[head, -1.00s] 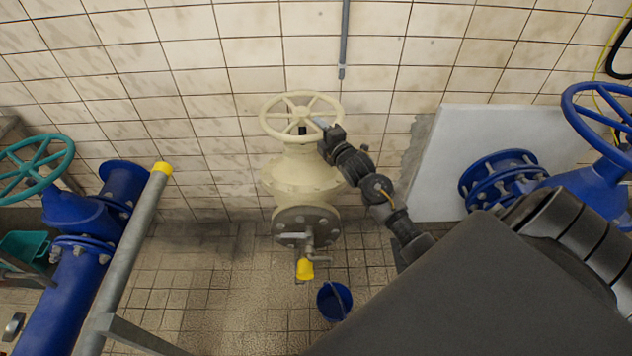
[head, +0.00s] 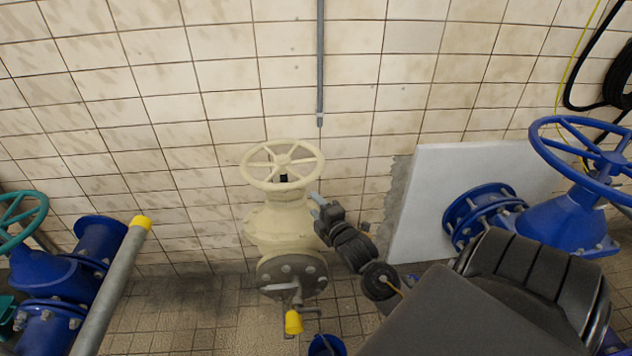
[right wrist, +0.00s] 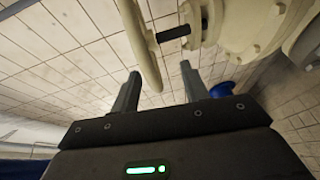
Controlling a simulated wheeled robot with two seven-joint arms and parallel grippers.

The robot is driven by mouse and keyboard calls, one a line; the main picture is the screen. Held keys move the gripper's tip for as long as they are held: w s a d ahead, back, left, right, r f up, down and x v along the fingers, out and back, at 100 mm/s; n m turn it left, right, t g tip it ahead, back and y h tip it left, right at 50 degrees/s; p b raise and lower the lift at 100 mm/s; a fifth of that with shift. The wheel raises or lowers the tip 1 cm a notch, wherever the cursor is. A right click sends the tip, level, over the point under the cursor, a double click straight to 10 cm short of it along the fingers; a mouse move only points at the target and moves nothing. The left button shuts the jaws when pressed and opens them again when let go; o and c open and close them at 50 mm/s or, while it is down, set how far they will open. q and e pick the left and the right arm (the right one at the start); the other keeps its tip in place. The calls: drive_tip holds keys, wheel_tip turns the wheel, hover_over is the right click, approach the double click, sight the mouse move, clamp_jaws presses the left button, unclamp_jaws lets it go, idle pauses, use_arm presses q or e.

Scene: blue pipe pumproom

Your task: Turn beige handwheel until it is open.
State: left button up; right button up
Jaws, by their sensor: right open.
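The beige handwheel (head: 283,165) sits flat on top of the beige valve (head: 283,225), in the middle of the head view. In the right wrist view the wheel's rim (right wrist: 141,45) and its dark stem (right wrist: 173,32) show above the fingers. My right gripper (head: 316,204) is just below and to the right of the wheel, apart from it. The left gripper is not in view.
A blue handwheel valve (head: 575,215) stands at the right, before a white panel (head: 425,190). A teal handwheel (head: 20,215) and blue pipe stand at the left, by a grey post with a yellow cap (head: 141,222).

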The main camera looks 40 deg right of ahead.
wheel_tip(320, 180, down, 17)
drive_tip(key=s+a+m+g+y+b, duration=0.1)
drive_tip(key=a+m+g, duration=0.1)
drive_tip(key=g, duration=0.1)
drive_tip(key=shift+s+m, duration=0.25)
drive_tip(key=shift+m, duration=0.15)
